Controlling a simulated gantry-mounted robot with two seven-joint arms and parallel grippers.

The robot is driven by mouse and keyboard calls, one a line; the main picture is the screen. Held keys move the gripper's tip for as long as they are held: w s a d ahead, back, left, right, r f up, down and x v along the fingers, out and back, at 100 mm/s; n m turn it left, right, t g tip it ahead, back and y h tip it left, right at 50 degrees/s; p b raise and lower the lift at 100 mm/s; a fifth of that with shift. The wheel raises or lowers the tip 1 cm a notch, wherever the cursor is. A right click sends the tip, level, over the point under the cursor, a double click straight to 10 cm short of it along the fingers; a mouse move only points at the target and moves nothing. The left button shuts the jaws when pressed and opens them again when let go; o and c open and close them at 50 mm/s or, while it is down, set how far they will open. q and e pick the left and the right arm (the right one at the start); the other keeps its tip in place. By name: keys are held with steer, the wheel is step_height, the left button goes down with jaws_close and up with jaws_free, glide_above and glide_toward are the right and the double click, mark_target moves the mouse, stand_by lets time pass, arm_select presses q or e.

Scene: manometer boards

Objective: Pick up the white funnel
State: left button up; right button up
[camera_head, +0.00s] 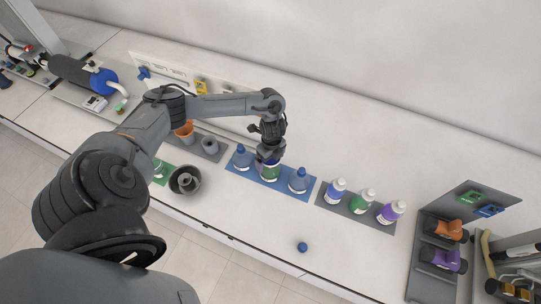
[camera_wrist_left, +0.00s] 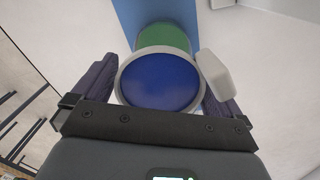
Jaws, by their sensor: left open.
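A round white-rimmed piece with a deep blue inside (camera_wrist_left: 160,82) fills the middle of the left wrist view; I take it for the white funnel, but cannot be sure. A pale tab shows at its right side. It sits over a green-labelled container (camera_wrist_left: 165,38) on the blue mat. In the head view the green container (camera_head: 270,175) stands between two blue flasks, its top mostly hidden by my gripper. My left gripper (camera_head: 270,157) is open directly above it, with its dark fingers on either side of the rim in the wrist view (camera_wrist_left: 158,85). My right gripper is not in view.
Blue flasks (camera_head: 243,158) and (camera_head: 299,180) stand close on both sides on the blue mat (camera_head: 251,174). Three capped bottles (camera_head: 363,200) stand to the right. A dark pot (camera_head: 185,181) and cups (camera_head: 210,144) are left. A small blue ball (camera_head: 302,247) lies on otherwise clear table front.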

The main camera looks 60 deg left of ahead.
arm_select(q)
steer(key=shift+f, duration=0.2)
steer(key=c, duration=0.8)
steer(key=shift+r, duration=0.1)
steer(key=shift+c, duration=0.2)
step_height(320, 180, up, 4)
steer(key=shift+r, duration=0.1)
step_height(320, 180, up, 6)
steer(key=p, duration=0.3)
step_height(320, 180, up, 7)
steer(key=p, duration=0.7)
glide_above(270, 162)
steer(key=shift+d+r, duration=0.1)
